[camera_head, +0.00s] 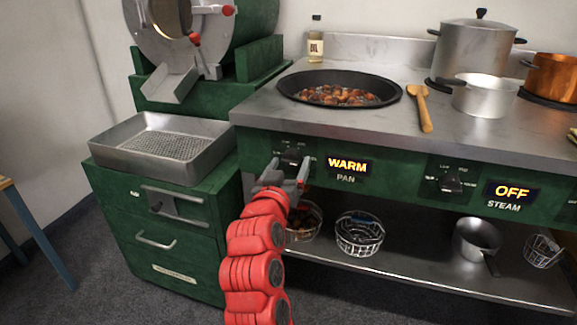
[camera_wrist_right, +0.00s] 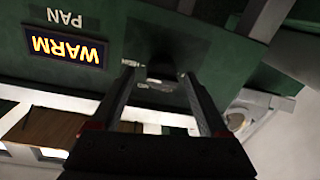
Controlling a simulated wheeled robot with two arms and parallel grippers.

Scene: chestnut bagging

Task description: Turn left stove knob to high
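The left stove knob (camera_head: 291,157) is on the green front panel, partly hidden by my right gripper. The lit display (camera_head: 347,166) beside it reads WARM, above the label PAN. My right gripper (camera_head: 287,170) is at this knob with its fingers spread apart. In the right wrist view the dark knob (camera_wrist_right: 161,72) shows between and just beyond the fingertips (camera_wrist_right: 157,74). Gaps seem to show beside it, and I cannot tell whether either finger touches it. The right-hand knob (camera_head: 449,183) is next to a display (camera_head: 512,192) reading OFF, labelled STEAM. My left gripper is not in view.
A wide black pan (camera_head: 340,88) with chestnuts sits on the stovetop above the knob, with a wooden spoon (camera_head: 421,104) to its right. A metal tray (camera_head: 160,147) stands on the green cabinet at left. Wire baskets (camera_head: 360,235) are on the shelf below.

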